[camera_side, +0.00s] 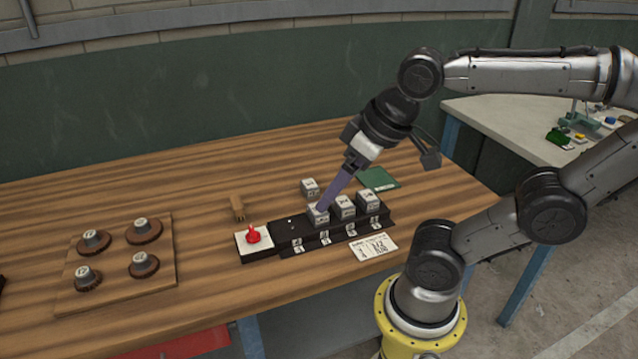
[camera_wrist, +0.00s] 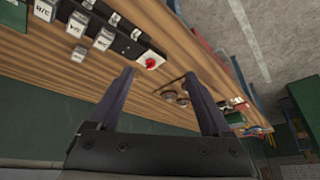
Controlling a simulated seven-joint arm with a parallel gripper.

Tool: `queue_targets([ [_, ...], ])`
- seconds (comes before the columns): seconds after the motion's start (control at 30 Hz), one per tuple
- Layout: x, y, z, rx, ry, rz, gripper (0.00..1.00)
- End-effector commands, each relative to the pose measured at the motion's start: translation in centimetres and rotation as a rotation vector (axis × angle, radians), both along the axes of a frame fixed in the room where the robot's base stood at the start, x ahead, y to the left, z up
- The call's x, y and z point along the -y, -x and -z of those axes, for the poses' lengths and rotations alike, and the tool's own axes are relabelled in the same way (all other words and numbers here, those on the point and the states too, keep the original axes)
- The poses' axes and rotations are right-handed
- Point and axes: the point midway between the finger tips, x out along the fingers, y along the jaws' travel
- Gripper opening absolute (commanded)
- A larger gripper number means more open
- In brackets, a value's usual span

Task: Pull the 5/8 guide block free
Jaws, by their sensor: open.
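A black rack (camera_side: 291,230) holds three pale guide blocks in a row: a left one (camera_side: 318,217), a middle one (camera_side: 344,208) and a right one (camera_side: 368,202). The rack's left end is bare. A fourth block (camera_side: 310,187) sits on the table behind the rack. The block markings are too small to tell which is 5/8. My gripper (camera_side: 322,207) is open, its purple fingers overlapping the left block in the side view. In the wrist view my gripper (camera_wrist: 158,76) has no block between its fingers; the blocks (camera_wrist: 104,39) lie off to the upper left.
A white box with a red knob (camera_side: 253,236) stands at the rack's left end. A wooden piece (camera_side: 237,207), a green booklet (camera_side: 380,179) and a paper card (camera_side: 373,246) lie around the rack. A board (camera_side: 120,272) with several round knobbed parts is at left.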

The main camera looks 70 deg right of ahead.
Motion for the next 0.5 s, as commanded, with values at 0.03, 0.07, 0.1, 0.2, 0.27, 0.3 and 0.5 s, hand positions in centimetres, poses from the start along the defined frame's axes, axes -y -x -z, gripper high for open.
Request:
queue_targets([
  [0.03, 0.5, -1.1, -0.4, -0.034, -0.013, 0.052, 0.82],
  [0.07, 0.9, -1.8, -0.6, -0.053, -0.021, 0.087, 0.82],
  [0.1, 1.5, -2.7, -0.7, -0.084, -0.032, 0.135, 0.82],
  [0.2, 3.6, -5.0, -0.6, -0.162, -0.058, 0.263, 0.82],
  [0.27, 5.2, -6.5, -0.1, -0.213, -0.076, 0.344, 0.82],
  [0.3, 6.4, -7.3, 0.4, -0.249, -0.088, 0.396, 0.82],
  [0.5, 12.0, -9.6, 3.6, -0.392, -0.139, 0.59, 0.82],
])
